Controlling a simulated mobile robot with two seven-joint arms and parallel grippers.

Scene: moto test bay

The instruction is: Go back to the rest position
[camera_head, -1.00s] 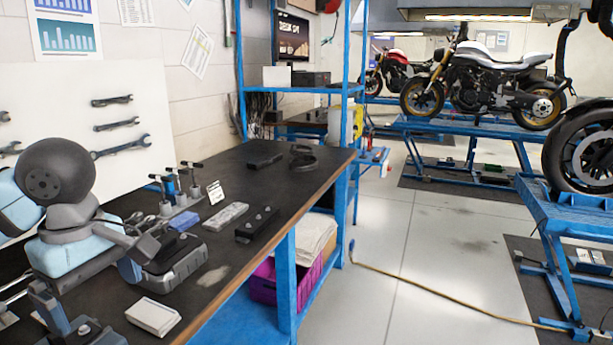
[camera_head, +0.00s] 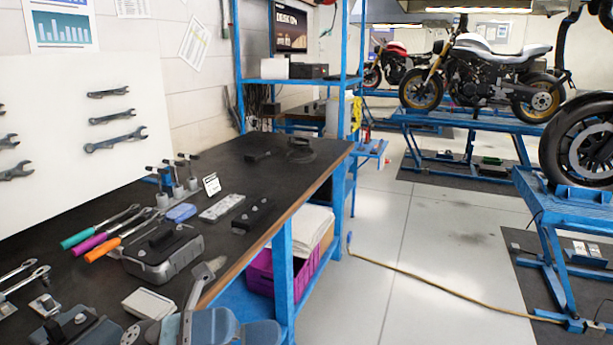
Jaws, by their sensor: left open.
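My left gripper (camera_head: 193,305) is low in the head view, at the front edge of the workbench (camera_head: 110,205). A grey finger points up beside the bench edge, and blue-grey arm parts lie below it at the bottom of the picture. The gripper is open and I see nothing held in it. It is just right of a small white box (camera_head: 150,304) on the bench; I cannot tell whether they touch. My right gripper is not in view.
Farther back the bench is clearer. A blue shelf frame (camera_head: 340,120) stands behind. A yellow hose (camera_head: 440,284) crosses the open floor.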

